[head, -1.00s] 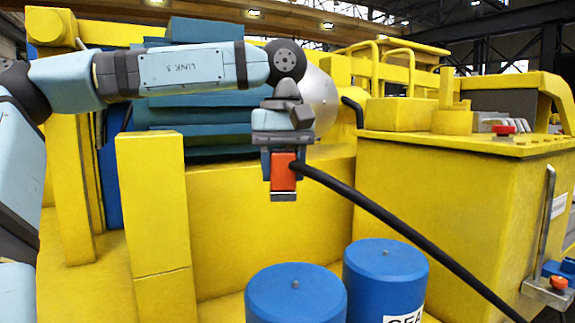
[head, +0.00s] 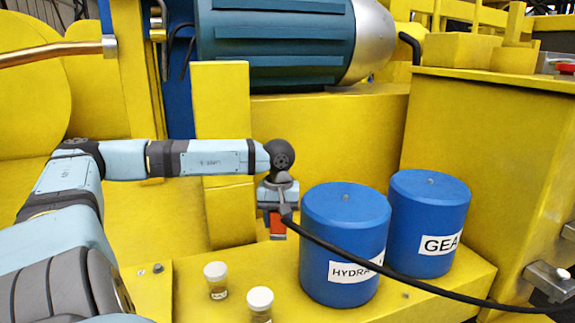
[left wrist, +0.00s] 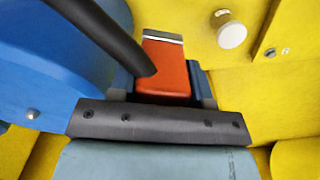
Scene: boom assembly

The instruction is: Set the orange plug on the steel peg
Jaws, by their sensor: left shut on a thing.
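The orange plug (head: 277,226) has a bright metal end and a thick black cable leaving its side. My left gripper (head: 278,212) is shut on it and holds it pointing down, just left of the front blue drum. In the left wrist view the plug (left wrist: 166,78) sits between the two fingers, its metal end clear of them. A small dark stud (head: 158,268) stands on the yellow ledge at the lower left; I cannot tell whether it is the steel peg. My right gripper is not in view.
Two blue drums, the "HYDRA" one (head: 344,230) and the "GEA" one (head: 428,215), stand on the yellow ledge (head: 410,292). The black cable (head: 420,287) runs right past the drums. A yellow post (head: 220,110) stands behind my left arm.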

